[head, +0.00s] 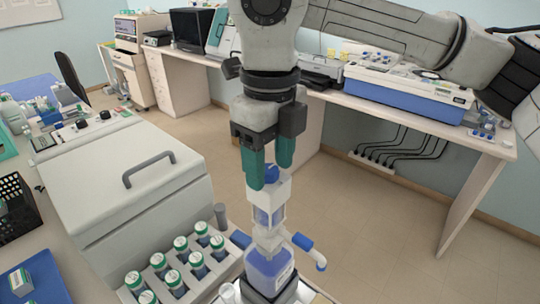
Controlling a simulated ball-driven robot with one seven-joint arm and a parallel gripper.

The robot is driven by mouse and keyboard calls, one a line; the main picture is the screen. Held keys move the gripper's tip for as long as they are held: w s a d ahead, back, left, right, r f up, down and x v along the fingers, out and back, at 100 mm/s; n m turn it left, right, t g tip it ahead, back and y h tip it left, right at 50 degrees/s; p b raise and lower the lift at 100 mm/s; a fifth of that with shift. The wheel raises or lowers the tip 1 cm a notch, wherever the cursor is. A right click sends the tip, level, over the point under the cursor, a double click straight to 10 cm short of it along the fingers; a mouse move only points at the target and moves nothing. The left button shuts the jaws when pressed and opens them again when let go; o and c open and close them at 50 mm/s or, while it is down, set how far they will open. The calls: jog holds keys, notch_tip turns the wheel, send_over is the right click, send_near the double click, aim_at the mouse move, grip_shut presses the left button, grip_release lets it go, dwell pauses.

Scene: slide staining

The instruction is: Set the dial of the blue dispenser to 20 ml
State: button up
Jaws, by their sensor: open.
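The blue dispenser (269,270) stands upright at the bottom centre of the head view, a squat bottle with blue liquid and a white pump body above it. A blue round knob (272,174) tops the pump body, and a blue-tipped spout arm sticks out to the right. My gripper (270,176) points down directly above the dispenser. Its green fingers are open, one on each side of the blue knob. I cannot tell whether they touch it. The dial and any ml marks are too small to read.
A rack of several green-and-white-capped bottles (181,244) stands close on the left. Behind it is a large grey box with a handle (148,168). A black basket (15,205) and a blue tray (38,280) lie at far left. Open floor lies to the right.

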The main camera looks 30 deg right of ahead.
jog(key=c, duration=1.1)
jog(key=shift+o, duration=0.2)
